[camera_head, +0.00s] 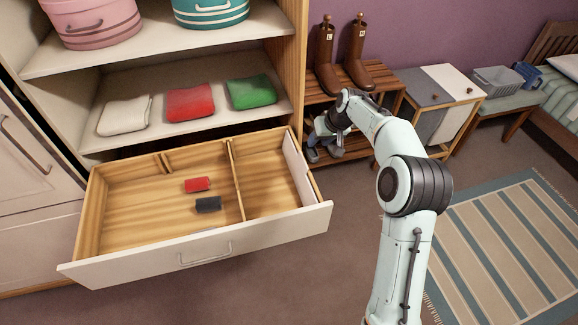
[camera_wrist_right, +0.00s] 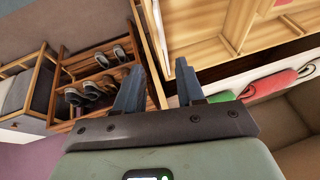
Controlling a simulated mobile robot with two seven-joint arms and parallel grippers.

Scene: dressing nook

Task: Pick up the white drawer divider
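The white drawer divider (camera_head: 297,170) stands upright along the right side wall inside the pulled-out drawer (camera_head: 190,255). In the right wrist view a narrow white strip, which looks like the divider (camera_wrist_right: 157,25), runs along the inner side of the drawer's wooden wall. My right gripper (camera_head: 320,134) is by the drawer's back right corner, apart from the divider. Its two fingers (camera_wrist_right: 160,68) are spread with nothing held between them. Part of the hand is hard to make out in the head view. My left gripper is not in view.
A red roll (camera_head: 197,184) and a dark roll (camera_head: 208,204) lie in the drawer, left of a wooden partition (camera_head: 236,180). Folded cloths lie on the shelf (camera_head: 185,137) above. A shoe rack (camera_head: 385,78) with boots stands behind my right arm. The floor before the drawer is clear.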

